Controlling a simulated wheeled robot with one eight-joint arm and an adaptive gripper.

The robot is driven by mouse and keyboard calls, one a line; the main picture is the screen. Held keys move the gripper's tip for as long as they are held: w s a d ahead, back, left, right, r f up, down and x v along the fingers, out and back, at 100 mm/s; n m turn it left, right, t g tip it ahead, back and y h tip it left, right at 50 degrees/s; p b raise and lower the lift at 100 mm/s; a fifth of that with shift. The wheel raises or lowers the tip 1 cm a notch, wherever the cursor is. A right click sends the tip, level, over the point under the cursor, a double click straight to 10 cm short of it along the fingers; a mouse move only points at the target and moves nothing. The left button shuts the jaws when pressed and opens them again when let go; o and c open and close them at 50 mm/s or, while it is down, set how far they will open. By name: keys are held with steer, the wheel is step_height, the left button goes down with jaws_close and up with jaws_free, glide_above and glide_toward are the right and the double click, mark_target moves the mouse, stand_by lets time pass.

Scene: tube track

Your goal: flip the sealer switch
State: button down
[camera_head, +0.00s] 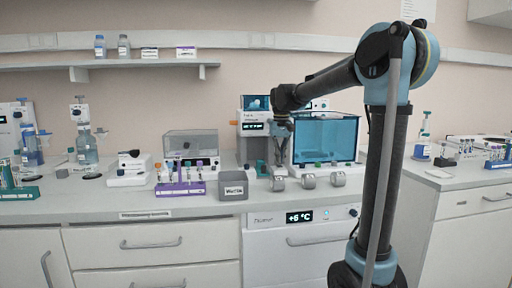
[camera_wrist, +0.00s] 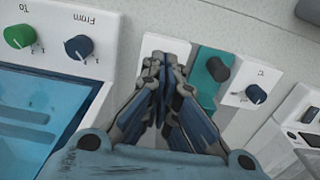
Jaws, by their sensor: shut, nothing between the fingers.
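My gripper (camera_wrist: 166,58) is shut and empty, fingers together and pointing at a narrow white plate (camera_wrist: 150,44). In the head view my gripper (camera_head: 279,160) is low in front of the white bench machine with a small display (camera_head: 255,128), left of the blue-windowed box (camera_head: 326,138). I cannot tell which part is the sealer switch; anything under the fingertips is hidden by them. Right of the fingers in the wrist view is a teal block (camera_wrist: 204,88) with a dark knob (camera_wrist: 217,69). I cannot tell whether the fingertips touch the plate.
In the wrist view a panel with a green knob (camera_wrist: 18,36) and a blue knob (camera_wrist: 79,47) lies left, and another blue knob (camera_wrist: 256,94) right.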

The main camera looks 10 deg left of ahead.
mark_target(280, 166)
steer(key=shift+f, duration=0.8)
stand_by(0.5)
steer(key=shift+r, duration=3.5)
